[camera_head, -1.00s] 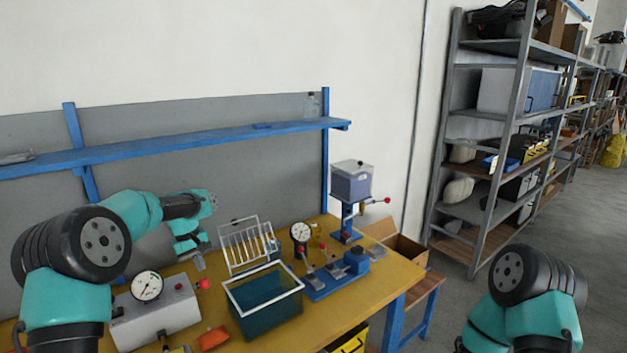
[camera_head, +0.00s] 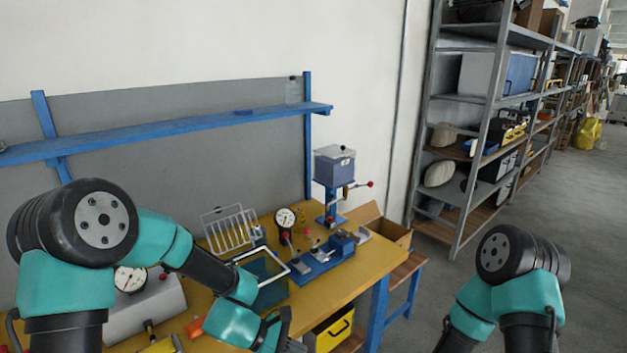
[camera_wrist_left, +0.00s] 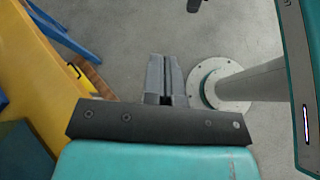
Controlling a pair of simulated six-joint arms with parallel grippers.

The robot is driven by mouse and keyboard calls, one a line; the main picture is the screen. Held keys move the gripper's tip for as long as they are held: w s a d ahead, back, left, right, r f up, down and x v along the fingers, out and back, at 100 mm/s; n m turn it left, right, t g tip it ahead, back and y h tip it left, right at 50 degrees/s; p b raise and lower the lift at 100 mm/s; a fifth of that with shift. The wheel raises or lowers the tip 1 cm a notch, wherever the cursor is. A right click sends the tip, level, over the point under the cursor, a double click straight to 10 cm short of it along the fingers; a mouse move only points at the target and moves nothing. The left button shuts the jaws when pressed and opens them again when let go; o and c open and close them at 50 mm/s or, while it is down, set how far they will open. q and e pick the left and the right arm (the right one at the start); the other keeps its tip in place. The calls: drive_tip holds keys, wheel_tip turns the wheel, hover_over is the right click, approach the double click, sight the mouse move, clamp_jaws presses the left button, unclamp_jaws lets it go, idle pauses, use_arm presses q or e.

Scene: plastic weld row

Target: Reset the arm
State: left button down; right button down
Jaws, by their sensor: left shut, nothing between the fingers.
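My left arm comes in from the left in the head view and bends down toward the front edge of the yellow workbench (camera_head: 353,283). My left gripper (camera_head: 284,325) is low in that view, in front of the bench, its tips partly cut off or unclear. In the left wrist view the left gripper (camera_wrist_left: 166,60) has its two grey fingers together with nothing between them, above the grey floor. The bench edge lies to its left there. My right arm shows at the lower right of the head view, bent downward; its gripper is out of the picture.
On the bench are a teal bin (camera_head: 262,272), a white wire rack (camera_head: 231,229), a dial gauge (camera_head: 286,218), a blue fixture (camera_head: 322,259) and a grey gauge box (camera_head: 150,305). A yellow drawer (camera_head: 334,331) sits below. Metal shelving (camera_head: 490,110) stands right; the floor between is free.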

use_arm(q)
drive_tip(key=s+a+f+y, duration=0.3)
drive_tip(key=s+a+f, duration=0.2)
drive_tip(key=s+f, duration=0.45)
drive_tip(key=s+a+f+m+t+y, duration=0.1)
drive_tip(key=a+f+m+y, duration=0.3)
drive_tip(key=a+f+m, duration=0.9)
drive_tip(key=shift+s+a+f+y, duration=0.4)
drive_tip(key=shift+s+a+f, duration=0.15)
drive_tip(key=shift+a, duration=0.35)
